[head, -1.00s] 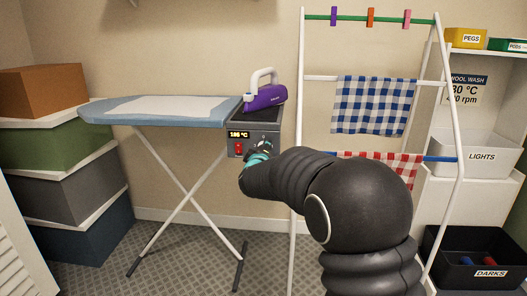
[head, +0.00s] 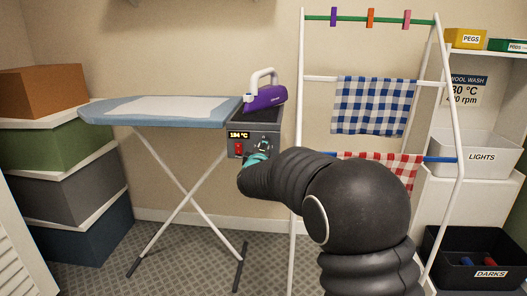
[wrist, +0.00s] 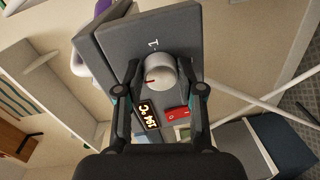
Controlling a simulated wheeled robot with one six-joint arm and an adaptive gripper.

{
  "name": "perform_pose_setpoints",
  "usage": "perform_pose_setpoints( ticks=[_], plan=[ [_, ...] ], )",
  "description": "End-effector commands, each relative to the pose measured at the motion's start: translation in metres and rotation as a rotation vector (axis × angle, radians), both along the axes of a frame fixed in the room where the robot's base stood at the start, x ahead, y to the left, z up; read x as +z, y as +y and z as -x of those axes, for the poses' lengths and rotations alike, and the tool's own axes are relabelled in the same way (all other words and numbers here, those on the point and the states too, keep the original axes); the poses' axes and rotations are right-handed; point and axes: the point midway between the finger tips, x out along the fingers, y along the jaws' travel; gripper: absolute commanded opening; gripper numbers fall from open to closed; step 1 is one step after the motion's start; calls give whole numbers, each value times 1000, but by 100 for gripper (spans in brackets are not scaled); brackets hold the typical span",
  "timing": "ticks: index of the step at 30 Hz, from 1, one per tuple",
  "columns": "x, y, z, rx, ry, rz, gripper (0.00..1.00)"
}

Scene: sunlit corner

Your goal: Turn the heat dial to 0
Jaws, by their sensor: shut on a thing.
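The heat dial (wrist: 161,76) is a pale round knob with a red mark, on the grey front panel (wrist: 165,30) of the iron's station. In the wrist view my gripper (wrist: 160,82) is shut on the dial, one finger at each side. A "1" shows on the panel beside the dial; no 0 mark can be made out there. A lit display (head: 239,135) shows a temperature of about 184 °C, also seen in the wrist view (wrist: 149,114). In the head view my gripper (head: 258,156) largely hides the dial.
A red switch (head: 239,149) sits near the dial, below the display. A purple iron (head: 265,96) rests on the station at the end of the blue ironing board (head: 100,112). A white drying rack (head: 298,190) stands close on the right, beside my arm.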

Motion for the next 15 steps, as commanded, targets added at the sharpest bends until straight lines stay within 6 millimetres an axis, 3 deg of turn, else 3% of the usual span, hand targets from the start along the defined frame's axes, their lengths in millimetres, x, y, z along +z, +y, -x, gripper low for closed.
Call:
perform_pose_setpoints(
  ticks=[1,2,5,15],
  plan=[
    [-1,0,0,0,1,2,3],
    [-1,0,0,0,1,2,40],
    [-1,0,0,0,1,1,63],
    [0,0,2,0,0,0,63]
  ],
)
